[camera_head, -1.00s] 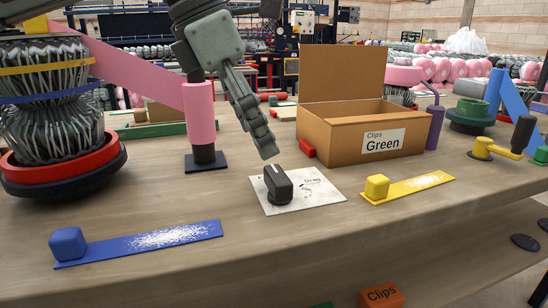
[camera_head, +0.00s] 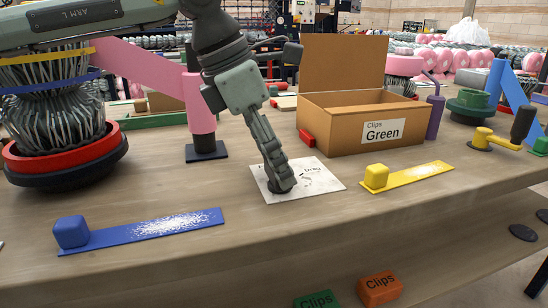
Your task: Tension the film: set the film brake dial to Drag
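The film brake dial (camera_head: 281,191) sits on a white marked plate (camera_head: 318,180) on the bench. Only a bit of its dark base shows; the knob is hidden behind my fingers. The word "Drag" is readable at the plate's upper right; the other label is mostly covered. My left gripper (camera_head: 279,177) points down at the dial, its fingertips at the knob's place. The fingers overlap in this view, so I cannot tell if they are closed on the knob. My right gripper is not in view.
A pink film roll (camera_head: 200,106) on a post and a wire bundle in a red ring (camera_head: 62,155) stand left. An open "Clips Green" box (camera_head: 345,140) is behind the plate. A blue strip (camera_head: 150,230) and a yellow strip (camera_head: 415,178) flank it. The front bench edge is clear.

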